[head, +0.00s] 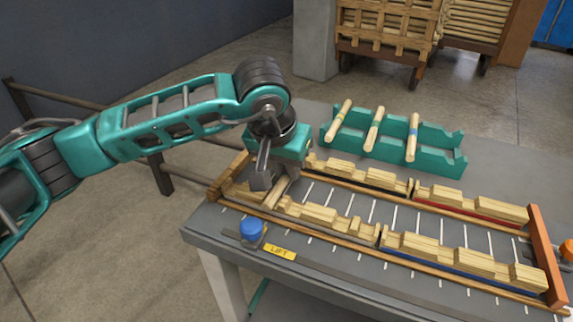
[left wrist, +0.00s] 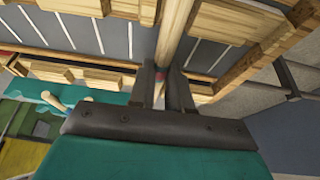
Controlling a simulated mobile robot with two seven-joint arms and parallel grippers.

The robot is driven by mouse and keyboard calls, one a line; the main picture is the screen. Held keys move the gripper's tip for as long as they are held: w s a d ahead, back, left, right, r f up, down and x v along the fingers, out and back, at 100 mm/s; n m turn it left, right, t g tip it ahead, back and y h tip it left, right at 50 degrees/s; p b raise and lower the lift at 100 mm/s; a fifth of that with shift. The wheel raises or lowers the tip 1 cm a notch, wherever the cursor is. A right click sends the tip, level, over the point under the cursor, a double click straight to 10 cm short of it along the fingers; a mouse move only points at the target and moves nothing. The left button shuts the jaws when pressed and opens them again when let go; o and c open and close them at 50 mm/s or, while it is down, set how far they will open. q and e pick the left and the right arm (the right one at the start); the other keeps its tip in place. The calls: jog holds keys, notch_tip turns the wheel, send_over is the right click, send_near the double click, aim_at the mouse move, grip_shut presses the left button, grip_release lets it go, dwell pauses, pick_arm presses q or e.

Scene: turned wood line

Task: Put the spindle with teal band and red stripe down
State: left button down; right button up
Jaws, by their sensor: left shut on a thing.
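My left gripper (head: 270,182) reaches down over the left end of the wooden-railed line (head: 340,238). It is shut on a pale wood spindle (head: 276,192), which lies across the line beside the wooden blocks. In the left wrist view the spindle (left wrist: 170,32) runs away from between the fingers (left wrist: 162,80), and a small red and teal mark shows at the fingertips. The fingers hide most of the band. I cannot tell whether the spindle touches the line. My right gripper is not in view.
A teal rack (head: 440,150) behind the line holds three banded spindles (head: 375,130). Notched wooden blocks (head: 420,247) line both sides of the line. A blue button (head: 251,229) and yellow LIFT label (head: 278,253) are in front. An orange bar (head: 547,255) closes the right end.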

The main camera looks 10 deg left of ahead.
pick_arm(q)
jog(key=shift+f+b, duration=0.3)
jog(key=c, duration=1.1)
grip_release()
jog(key=shift+r, duration=0.1)
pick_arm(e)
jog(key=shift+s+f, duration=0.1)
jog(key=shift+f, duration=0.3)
pick_arm(q)
jog(key=shift+r, duration=0.1)
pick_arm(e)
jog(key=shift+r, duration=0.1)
pick_arm(q)
jog(key=shift+r+p, duration=0.25)
jog(key=shift+p, duration=0.2)
jog(key=p+v, duration=0.1)
jog(key=v, duration=1)
jog(key=shift+s+a+r, duration=0.15)
jog(key=shift+r, duration=0.2)
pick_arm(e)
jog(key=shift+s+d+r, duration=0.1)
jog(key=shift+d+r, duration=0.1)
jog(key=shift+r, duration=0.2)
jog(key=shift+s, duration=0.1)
